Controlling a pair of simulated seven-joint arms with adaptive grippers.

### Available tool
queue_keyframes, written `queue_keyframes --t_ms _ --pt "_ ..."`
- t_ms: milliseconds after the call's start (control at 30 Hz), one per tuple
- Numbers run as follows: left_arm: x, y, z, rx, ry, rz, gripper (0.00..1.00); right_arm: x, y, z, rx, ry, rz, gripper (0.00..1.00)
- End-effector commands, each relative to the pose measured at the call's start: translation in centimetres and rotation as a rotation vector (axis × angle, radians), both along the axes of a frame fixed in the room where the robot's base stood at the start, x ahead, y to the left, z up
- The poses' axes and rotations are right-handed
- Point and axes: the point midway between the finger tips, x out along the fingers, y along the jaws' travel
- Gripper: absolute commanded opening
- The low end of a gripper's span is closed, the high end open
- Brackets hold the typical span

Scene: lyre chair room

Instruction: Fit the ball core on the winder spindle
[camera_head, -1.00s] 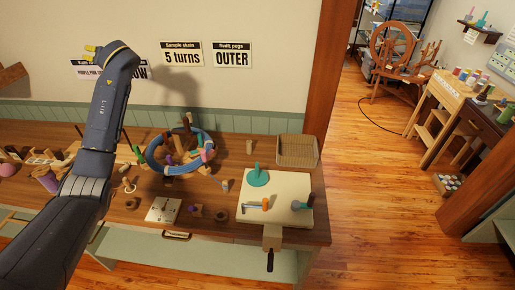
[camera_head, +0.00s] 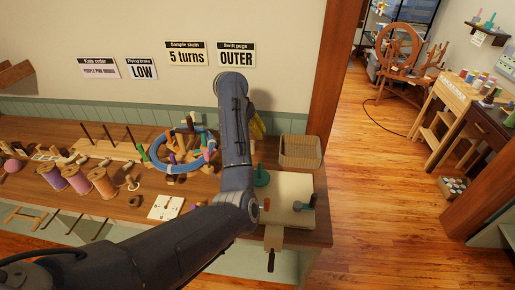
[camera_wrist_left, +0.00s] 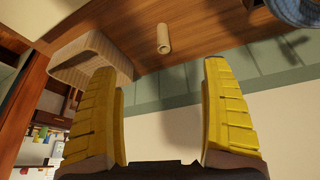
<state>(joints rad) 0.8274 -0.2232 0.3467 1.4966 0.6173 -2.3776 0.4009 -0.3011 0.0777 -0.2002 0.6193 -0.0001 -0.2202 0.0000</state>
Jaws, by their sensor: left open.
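A short tan tube that looks like the ball core (camera_wrist_left: 164,38) stands on the table beyond my fingertips in the left wrist view. In the head view my arm hides it. My left gripper (camera_wrist_left: 163,68) is open and empty, with its yellow fingers apart and not touching the tube. In the head view the gripper (camera_head: 257,125) is mostly hidden behind my arm, near the table's back edge. A teal upright piece, probably the winder spindle (camera_head: 261,177), stands on the cream board (camera_head: 292,186). My right gripper is not in view.
A woven tray (camera_head: 300,151) sits at the back right; it also shows in the left wrist view (camera_wrist_left: 88,62). The blue-ringed swift (camera_head: 160,163) stands left of my arm. Thread spools (camera_head: 103,184) and a white card (camera_head: 165,207) lie further left. A wall backs the table.

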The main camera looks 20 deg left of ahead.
Motion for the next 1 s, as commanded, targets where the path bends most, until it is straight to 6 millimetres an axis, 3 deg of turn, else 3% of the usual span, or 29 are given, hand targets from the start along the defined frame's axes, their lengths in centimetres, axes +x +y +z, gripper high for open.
queue_keyframes --t_ms 500,1000 --pt "3.3 -0.4 -8.3 0.005 0.003 0.003 0.81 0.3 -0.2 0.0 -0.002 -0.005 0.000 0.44" --pt "4.6 -0.5 -11.1 0.003 0.002 0.003 0.81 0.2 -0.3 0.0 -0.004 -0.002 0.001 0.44"
